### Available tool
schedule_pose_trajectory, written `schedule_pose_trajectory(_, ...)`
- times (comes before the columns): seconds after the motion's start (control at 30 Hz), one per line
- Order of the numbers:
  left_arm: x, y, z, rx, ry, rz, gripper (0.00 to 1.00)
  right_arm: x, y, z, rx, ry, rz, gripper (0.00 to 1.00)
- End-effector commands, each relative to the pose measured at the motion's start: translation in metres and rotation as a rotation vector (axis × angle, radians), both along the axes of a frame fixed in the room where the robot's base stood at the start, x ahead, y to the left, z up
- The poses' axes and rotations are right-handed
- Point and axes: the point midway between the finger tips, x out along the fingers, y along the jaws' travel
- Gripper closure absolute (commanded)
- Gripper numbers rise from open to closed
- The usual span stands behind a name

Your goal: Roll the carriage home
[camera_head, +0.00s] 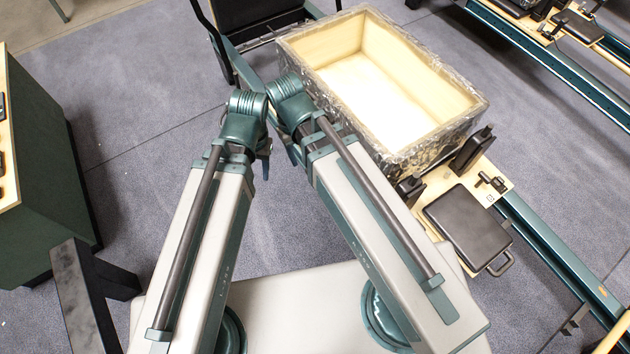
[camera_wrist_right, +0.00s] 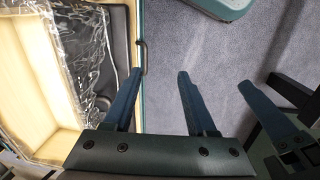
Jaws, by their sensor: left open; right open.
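The carriage appears to be the pale wooden platform (camera_head: 433,188) on the reformer, bearing a black headrest pad (camera_head: 467,228) with a looped handle and upright black shoulder blocks (camera_head: 471,150). A large open wooden box (camera_head: 330,85) wrapped in clear film stands on the reformer and hides much of it. My left gripper (camera_head: 265,158) hangs just left of the box, largely behind its own arm. My right gripper (camera_wrist_right: 163,98) is open and empty in the wrist view, beside the box (camera_wrist_right: 28,105). Left gripper fingers also show at the right there (camera_wrist_right: 275,105).
The reformer's teal rail (camera_head: 550,250) runs diagonally to lower right. A black padded part and frame (camera_head: 255,15) stand at its far end. Another reformer (camera_head: 565,75) is at upper right. A dark green unit (camera_head: 48,165) stands at left. Carpet (camera_head: 150,90) between is clear.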

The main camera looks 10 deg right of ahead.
Motion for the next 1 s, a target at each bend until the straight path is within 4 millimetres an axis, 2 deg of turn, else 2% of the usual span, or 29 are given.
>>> schedule_pose_trajectory(0.03, 0.000, 0.000, -0.040, 0.001, 0.000, 0.000, 0.50, 0.013, -0.001, -0.040, -0.003, -0.005, 0.002, 0.43)
schedule_pose_trajectory(0.5, 0.000, 0.001, -0.205, 0.005, -0.001, -0.002, 0.50, 0.091, -0.018, -0.203, -0.039, -0.051, 0.036, 0.43)
schedule_pose_trajectory(0.6, 0.000, 0.001, -0.231, 0.006, -0.002, -0.002, 0.50, 0.104, -0.022, -0.229, -0.045, -0.058, 0.044, 0.43)
schedule_pose_trajectory(0.73, 0.000, 0.001, -0.255, 0.007, -0.002, -0.003, 0.50, 0.117, -0.026, -0.253, -0.053, -0.065, 0.049, 0.43)
schedule_pose_trajectory(0.83, 0.000, 0.001, -0.266, 0.007, -0.002, -0.003, 0.50, 0.123, -0.028, -0.263, -0.057, -0.069, 0.054, 0.43)
schedule_pose_trajectory(1.0, 0.000, 0.001, -0.271, 0.007, -0.002, -0.003, 0.50, 0.127, -0.030, -0.269, -0.060, -0.072, 0.056, 0.43)
